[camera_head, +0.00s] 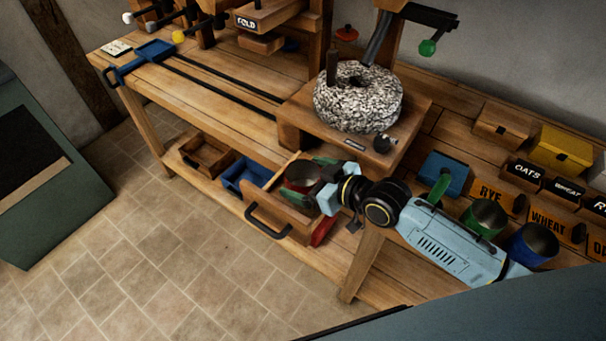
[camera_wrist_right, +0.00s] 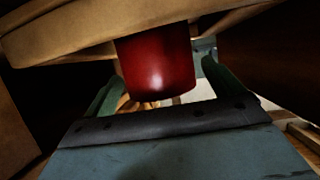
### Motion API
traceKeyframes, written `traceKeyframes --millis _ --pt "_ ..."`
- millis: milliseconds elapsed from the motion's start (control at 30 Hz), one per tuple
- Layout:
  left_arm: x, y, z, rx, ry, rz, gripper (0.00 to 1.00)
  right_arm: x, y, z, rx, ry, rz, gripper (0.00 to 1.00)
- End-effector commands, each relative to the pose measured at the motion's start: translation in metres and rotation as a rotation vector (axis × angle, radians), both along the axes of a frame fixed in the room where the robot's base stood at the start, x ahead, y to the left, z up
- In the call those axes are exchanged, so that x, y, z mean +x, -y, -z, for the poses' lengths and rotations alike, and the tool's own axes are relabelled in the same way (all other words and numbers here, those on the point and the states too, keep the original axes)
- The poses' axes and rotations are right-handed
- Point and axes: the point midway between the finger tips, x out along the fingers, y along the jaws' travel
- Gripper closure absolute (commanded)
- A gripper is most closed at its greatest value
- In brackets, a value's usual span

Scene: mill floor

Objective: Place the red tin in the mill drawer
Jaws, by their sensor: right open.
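The red tin (camera_head: 302,174) is upright with its open top showing, at the pulled-out mill drawer (camera_head: 283,219) under the bench. The drawer's front has a dark handle. My right gripper (camera_head: 309,181) is open, with its green fingers on either side of the tin. In the right wrist view the tin (camera_wrist_right: 158,68) shows between the spread fingers (camera_wrist_right: 165,95), and a wooden edge hides one end of it. Whether the tin rests on the drawer floor is hidden. My left gripper is not in view.
A speckled millstone (camera_head: 358,98) stands on the bench above the drawer. A blue bin (camera_head: 247,176) and a wooden box (camera_head: 205,155) sit left of the drawer on the lower shelf. Green (camera_head: 485,217) and blue tins (camera_head: 532,244) stand right. The tiled floor in front is clear.

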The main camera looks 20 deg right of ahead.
Motion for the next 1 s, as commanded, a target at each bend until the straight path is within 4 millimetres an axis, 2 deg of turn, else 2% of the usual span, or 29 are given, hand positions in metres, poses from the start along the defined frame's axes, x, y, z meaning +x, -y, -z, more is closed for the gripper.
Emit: traceKeyframes --millis 200,433,633,1000 --pt "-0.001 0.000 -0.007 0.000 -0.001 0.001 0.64 -0.039 0.026 -0.019 -0.005 -0.001 -0.004 0.08" --pt "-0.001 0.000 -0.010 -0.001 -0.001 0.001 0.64 -0.069 0.047 -0.034 -0.003 -0.001 -0.001 0.08" --pt "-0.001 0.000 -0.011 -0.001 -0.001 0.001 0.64 -0.079 0.055 -0.041 -0.002 0.000 -0.001 0.08" --pt "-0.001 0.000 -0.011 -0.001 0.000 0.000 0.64 -0.080 0.056 -0.041 0.000 0.001 0.000 0.08"
